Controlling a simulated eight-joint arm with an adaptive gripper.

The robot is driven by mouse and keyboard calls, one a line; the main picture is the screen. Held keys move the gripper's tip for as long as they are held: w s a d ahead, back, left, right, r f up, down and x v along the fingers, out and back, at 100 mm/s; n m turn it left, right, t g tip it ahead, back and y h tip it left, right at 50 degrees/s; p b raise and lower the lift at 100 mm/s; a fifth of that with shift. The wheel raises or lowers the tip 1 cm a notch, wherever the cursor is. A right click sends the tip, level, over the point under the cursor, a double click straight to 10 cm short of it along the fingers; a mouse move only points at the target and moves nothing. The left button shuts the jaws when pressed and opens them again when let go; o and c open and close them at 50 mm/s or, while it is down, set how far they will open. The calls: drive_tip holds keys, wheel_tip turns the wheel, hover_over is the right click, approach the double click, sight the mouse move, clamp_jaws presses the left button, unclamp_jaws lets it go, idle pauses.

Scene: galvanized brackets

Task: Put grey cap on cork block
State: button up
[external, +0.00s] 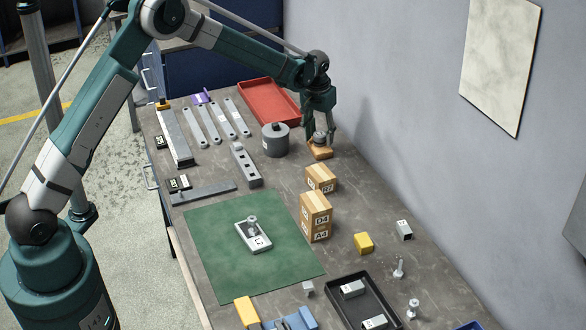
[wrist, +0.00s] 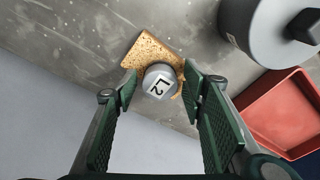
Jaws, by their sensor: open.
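The cork block (external: 320,152) lies at the far right part of the bench, below my gripper. It also shows in the wrist view (wrist: 146,53). A round grey cap (wrist: 159,81) marked L2 is on top of the cork block, toward its near side in the wrist view. In the external view the cap (external: 320,137) is small and partly covered by my fingers. My gripper (wrist: 160,92) is open, pointing down, with one finger on each side of the cap. Gaps show between the cap and both finger pads.
A large grey cylinder (external: 275,140) stands close left of my gripper. A red tray (external: 268,101) lies behind it. Cardboard boxes (external: 316,217) stand nearer the camera. A green mat (external: 215,245) holds a grey fixture. The wall runs close along the bench's right side.

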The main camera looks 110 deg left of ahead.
sight(318, 136)
drive_tip(key=shift+r, duration=0.15)
wheel_tip(318, 136, up, 12)
drive_tip(key=d, duration=0.1)
drive_tip(key=shift+s+d, duration=0.15)
drive_tip(key=shift+d, duration=0.05)
idle(0.4)
idle(0.6)
idle(0.4)
